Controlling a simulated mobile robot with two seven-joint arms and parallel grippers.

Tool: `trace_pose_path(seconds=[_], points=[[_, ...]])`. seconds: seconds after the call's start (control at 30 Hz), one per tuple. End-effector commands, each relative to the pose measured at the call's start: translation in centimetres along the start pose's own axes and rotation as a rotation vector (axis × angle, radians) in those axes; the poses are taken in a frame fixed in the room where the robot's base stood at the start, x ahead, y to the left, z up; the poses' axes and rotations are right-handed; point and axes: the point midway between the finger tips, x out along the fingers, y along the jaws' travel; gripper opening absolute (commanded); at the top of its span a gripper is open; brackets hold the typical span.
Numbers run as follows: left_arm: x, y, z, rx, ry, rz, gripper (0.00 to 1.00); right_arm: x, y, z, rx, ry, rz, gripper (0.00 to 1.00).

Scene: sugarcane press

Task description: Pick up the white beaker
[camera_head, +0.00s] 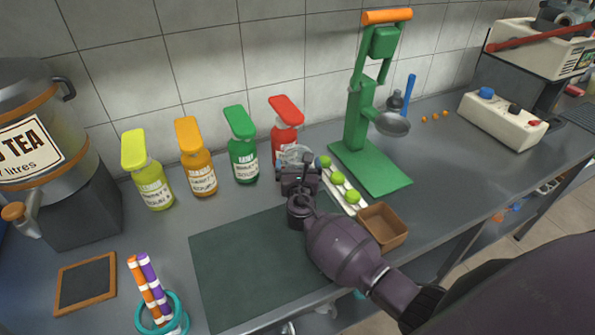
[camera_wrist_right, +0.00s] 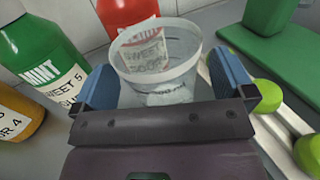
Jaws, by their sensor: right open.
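The beaker (camera_wrist_right: 160,52) is a translucent whitish cup, upright on the counter in the right wrist view. It stands between the two blue finger pads of my right gripper (camera_wrist_right: 170,90), which is open around it. A gap to the pads is hard to judge. In the head view the beaker (camera_head: 294,155) shows only as a pale rim behind my right gripper (camera_head: 300,172), in front of the red bottle. Most of it is hidden there by the gripper. My left gripper is not in view.
A red bottle (camera_head: 286,133) stands just behind the beaker, a green bottle (camera_head: 242,150) to its left. A white tray with green limes (camera_head: 338,179) lies close on the right, near a brown box (camera_head: 383,227) and a green press (camera_head: 370,165). A dark mat (camera_head: 240,265) lies in front.

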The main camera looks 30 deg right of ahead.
Motion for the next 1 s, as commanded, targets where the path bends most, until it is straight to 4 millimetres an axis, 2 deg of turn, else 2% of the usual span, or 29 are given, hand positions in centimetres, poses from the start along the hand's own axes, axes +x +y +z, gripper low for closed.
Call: trace_pose_path(seconds=[0.1,0.2,0.43,0.8,1.0], points=[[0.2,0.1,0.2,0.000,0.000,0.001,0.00,1.4,0.0,-0.1,-0.002,0.000,0.001,1.00],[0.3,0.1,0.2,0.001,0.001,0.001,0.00,1.9,0.0,-0.1,-0.001,0.000,0.000,1.00],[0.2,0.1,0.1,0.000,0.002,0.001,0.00,2.0,0.0,0.0,0.000,0.000,0.000,1.00],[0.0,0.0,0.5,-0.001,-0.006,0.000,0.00,2.0,0.0,0.0,0.000,0.000,0.001,0.47],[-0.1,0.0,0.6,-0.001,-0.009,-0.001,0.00,2.0,0.0,0.0,0.000,0.000,0.001,0.47]])
